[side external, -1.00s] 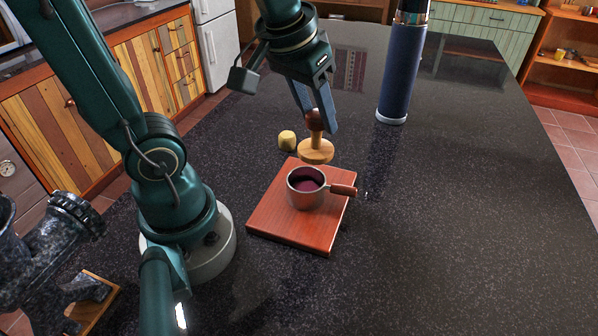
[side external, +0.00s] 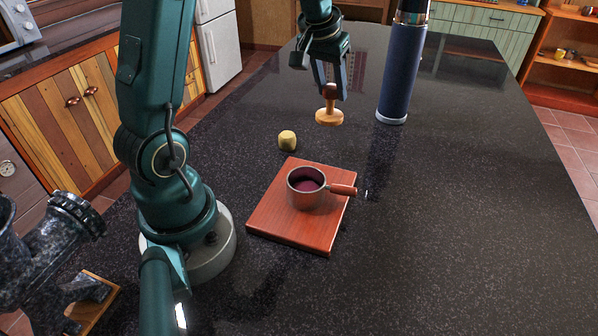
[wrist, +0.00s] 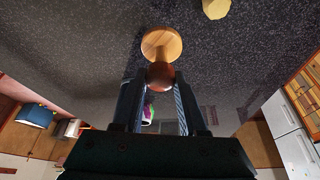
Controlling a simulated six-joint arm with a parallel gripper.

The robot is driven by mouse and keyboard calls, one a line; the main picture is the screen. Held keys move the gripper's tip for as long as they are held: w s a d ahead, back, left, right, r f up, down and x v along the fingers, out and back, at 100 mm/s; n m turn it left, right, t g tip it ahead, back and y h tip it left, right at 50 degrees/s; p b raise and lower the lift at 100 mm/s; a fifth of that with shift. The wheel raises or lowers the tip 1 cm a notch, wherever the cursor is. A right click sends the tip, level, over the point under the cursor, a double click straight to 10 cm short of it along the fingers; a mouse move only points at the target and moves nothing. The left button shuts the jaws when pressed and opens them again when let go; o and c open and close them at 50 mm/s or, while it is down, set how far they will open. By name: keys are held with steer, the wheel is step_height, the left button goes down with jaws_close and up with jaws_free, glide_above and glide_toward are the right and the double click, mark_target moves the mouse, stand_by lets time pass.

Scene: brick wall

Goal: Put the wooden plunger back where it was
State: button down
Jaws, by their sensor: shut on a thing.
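The wooden plunger (side external: 329,112) has a dark brown knob on top and a wide, pale round base. My gripper (side external: 330,88) is shut on its knob, toward the back of the counter, left of the blue bottle. The plunger is upright in the side view; whether its base touches the counter is hard to tell. In the wrist view the plunger's base (wrist: 161,42) lies beyond my gripper's fingertips (wrist: 160,78), with the knob between them.
A red-brown board (side external: 280,228) carries a metal cup (side external: 303,196) with a wooden handle and dark purple contents. A small yellow block (side external: 287,141) sits behind the board. The tall blue bottle (side external: 399,75) stands right of my gripper. The counter's right side is clear.

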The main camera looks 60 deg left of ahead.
steer(key=shift+w+d+f, duration=0.75)
steer(key=shift+d+f, duration=0.05)
steer(key=shift+f, duration=0.5)
steer(key=shift+w+d+f, duration=0.7)
steer(key=shift+d+f, duration=0.05)
steer(key=shift+f, duration=0.6)
steer(key=shift+w+d+f, duration=0.75)
steer(key=shift+d+f, duration=0.05)
steer(key=shift+f, duration=0.5)
steer(key=shift+f, duration=0.2)
steer(key=shift+c, duration=2.3)
jaws_free()
steer(key=shift+r, duration=0.1)
